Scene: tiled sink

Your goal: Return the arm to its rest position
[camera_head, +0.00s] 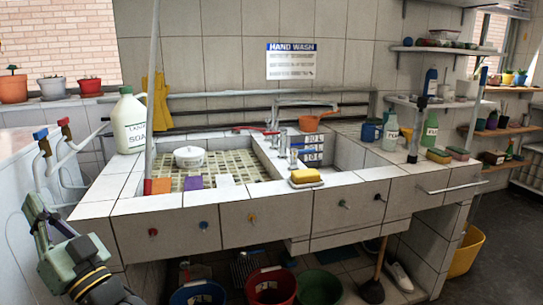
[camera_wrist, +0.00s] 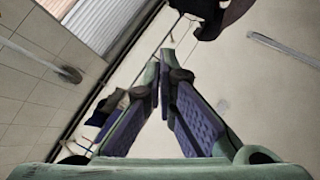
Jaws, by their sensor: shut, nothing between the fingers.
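My gripper (camera_wrist: 164,65) shows in the wrist view, with its green and purple fingers angled together so the tips meet. It is shut and empty. It is apart from anything around it, with a pale surface behind the fingers. In the head view, part of my arm (camera_head: 75,265) shows at the lower left corner, folded in front of the counter's left end; I cannot clearly tell the fingertips there.
The tiled sink counter (camera_head: 190,200) fills the middle of the head view. A white soap jug (camera_head: 131,122) and blue- and red-handled taps (camera_head: 62,140) stand near its left end. Buckets (camera_head: 270,287) sit below. Dark floor (camera_head: 500,250) is clear at the right.

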